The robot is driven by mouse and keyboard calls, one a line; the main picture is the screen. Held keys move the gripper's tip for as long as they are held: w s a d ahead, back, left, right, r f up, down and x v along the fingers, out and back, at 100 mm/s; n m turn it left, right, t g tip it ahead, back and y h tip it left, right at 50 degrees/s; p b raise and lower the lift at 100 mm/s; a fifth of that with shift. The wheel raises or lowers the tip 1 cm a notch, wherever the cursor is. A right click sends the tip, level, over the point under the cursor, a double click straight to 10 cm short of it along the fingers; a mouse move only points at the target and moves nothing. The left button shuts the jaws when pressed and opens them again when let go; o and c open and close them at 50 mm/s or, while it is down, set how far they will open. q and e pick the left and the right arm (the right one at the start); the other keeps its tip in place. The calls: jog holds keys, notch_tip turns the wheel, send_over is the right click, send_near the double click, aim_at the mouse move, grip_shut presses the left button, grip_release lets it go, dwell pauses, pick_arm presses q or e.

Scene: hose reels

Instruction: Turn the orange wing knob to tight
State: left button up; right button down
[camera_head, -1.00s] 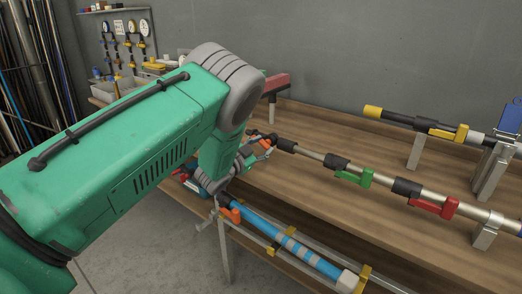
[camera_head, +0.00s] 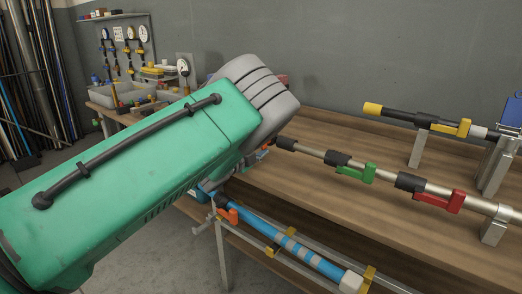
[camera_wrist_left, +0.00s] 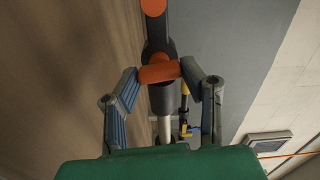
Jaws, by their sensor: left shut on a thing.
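In the left wrist view the orange wing knob (camera_wrist_left: 160,73) sits crosswise on a dark collar of a pole, tilted slightly. My left gripper (camera_wrist_left: 161,78) has one finger on each side of it and is shut on it. A second orange piece (camera_wrist_left: 153,6) shows on the dark part above. The arm hides most of the gripper and knob there. My right gripper is in neither view.
The pole carries a green clamp (camera_head: 357,172) and a red clamp (camera_head: 441,199). Behind it lies a yellow-tipped black pole (camera_head: 398,117) on stands. A blue tube (camera_head: 290,244) lies on rails along the front. The workbench (camera_head: 340,210) has bare wood between them.

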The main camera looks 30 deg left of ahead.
pick_arm(q)
jog(key=shift+w+d+m+b, duration=0.1)
jog(key=shift+m+b, duration=0.3)
jog(key=shift+m, duration=0.4)
jog(key=o, duration=1.1)
jog(key=shift+f, duration=0.1)
jog(key=shift+o, duration=0.2)
jog(key=s+a, duration=0.1)
jog(key=s, duration=1)
jog(key=shift+s, duration=0.4)
jog(key=shift+f, duration=0.15)
